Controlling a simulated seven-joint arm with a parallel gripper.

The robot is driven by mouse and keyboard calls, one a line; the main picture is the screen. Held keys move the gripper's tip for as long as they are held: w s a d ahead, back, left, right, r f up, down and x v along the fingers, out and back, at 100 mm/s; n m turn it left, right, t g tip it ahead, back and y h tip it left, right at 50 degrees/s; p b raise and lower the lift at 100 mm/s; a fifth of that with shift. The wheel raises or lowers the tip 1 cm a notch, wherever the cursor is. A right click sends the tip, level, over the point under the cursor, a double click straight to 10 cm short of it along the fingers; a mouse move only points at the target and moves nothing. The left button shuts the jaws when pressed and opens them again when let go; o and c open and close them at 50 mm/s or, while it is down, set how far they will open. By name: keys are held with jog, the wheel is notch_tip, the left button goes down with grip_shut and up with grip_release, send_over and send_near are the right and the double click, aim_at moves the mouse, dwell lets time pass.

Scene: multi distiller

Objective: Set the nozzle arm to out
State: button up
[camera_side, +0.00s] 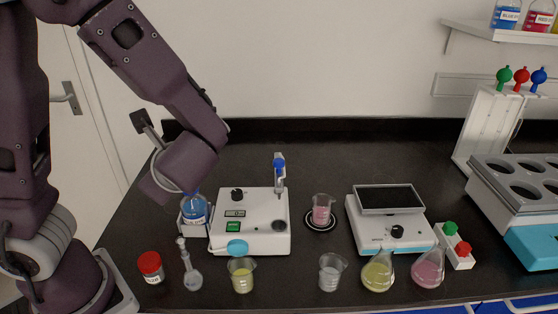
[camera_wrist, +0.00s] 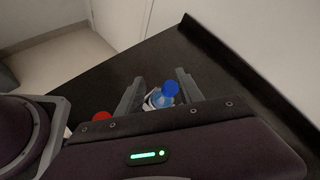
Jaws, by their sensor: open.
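A white bench device (camera_side: 240,235) stands left of centre with a knob, a small display and a green button. At its right rear is an upright grey and blue part (camera_side: 280,175), which looks like the nozzle arm; its exact setting is too small to tell. A bottle of blue liquid (camera_side: 194,210) sits in a white holder at the device's left side. My gripper (camera_wrist: 158,90) is open, with a blue cap (camera_wrist: 170,88) showing between its fingers in the wrist view; contact cannot be told. In the side view my wrist hides the fingers, above and left of the device.
In front stand a red-capped jar (camera_side: 150,267), a small flask (camera_side: 191,277), a yellow beaker (camera_side: 241,275) and other glassware. A pink beaker (camera_side: 321,212) and a scale (camera_side: 390,230) stand to the right. The bench behind the device is clear.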

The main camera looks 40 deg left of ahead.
jog(key=w+d+m+t+y, duration=0.1)
jog(key=w+d+m+t, duration=0.65)
jog(key=w+m, duration=0.2)
jog(key=m+t+h, duration=0.3)
jog(key=m+t, duration=0.2)
jog(key=m, duration=0.1)
send_near(277, 164)
jog(key=x, duration=0.4)
jog(key=shift+w+a, duration=0.2)
jog(key=shift+w, duration=0.05)
jog(key=x, duration=0.5)
jog(key=shift+w+a, duration=0.15)
jog(key=shift+w, duration=0.25)
jog(key=shift+w+a, duration=0.25)
jog(key=shift+w, duration=0.25)
grip_shut()
